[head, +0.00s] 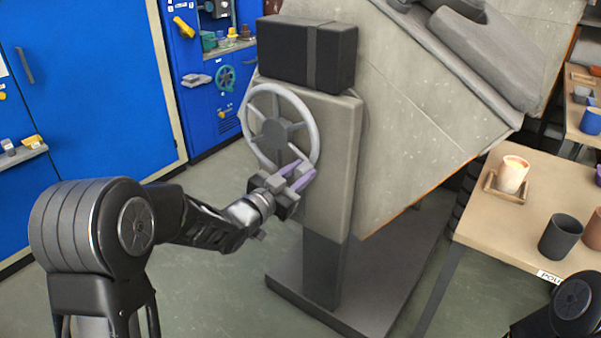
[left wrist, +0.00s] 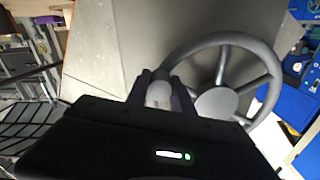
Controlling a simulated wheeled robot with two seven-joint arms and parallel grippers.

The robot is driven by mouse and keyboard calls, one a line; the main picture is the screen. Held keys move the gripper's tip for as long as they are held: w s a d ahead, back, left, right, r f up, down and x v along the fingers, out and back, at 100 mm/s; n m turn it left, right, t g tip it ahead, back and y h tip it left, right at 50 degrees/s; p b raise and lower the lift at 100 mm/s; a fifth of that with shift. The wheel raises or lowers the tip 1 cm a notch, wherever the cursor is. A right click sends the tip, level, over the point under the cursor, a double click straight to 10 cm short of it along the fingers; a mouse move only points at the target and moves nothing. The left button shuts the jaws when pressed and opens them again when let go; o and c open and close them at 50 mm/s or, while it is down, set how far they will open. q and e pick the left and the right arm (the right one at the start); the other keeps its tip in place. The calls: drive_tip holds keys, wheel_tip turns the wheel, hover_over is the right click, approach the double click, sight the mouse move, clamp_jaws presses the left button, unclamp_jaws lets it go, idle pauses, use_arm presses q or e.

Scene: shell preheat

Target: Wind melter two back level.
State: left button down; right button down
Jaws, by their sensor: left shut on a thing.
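The melter (head: 430,110) is a large grey tilted body on a stand in the middle of the head view. A grey spoked handwheel (head: 253,107) is on the front of its pedestal; the wheel also shows in the left wrist view (left wrist: 222,38). My left gripper (head: 301,176) has purple fingers and is at the lower right of the wheel rim, shut on what looks like the wheel's handle knob. The knob (left wrist: 159,94) shows between the fingers in the left wrist view. My right gripper is not in view; only part of my right arm shows at the lower right.
A black box (head: 308,54) sits on top of the wheel pedestal (head: 332,200). A wooden table (head: 490,225) at the right holds a candle-like cup (head: 512,174) in a small tray and dark cups (head: 560,235). Blue cabinets (head: 90,80) stand at the left, with open floor before them.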

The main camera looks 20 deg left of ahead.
sight(312, 137)
use_arm(q)
drive_tip(key=shift+r, duration=0.2)
idle(0.7)
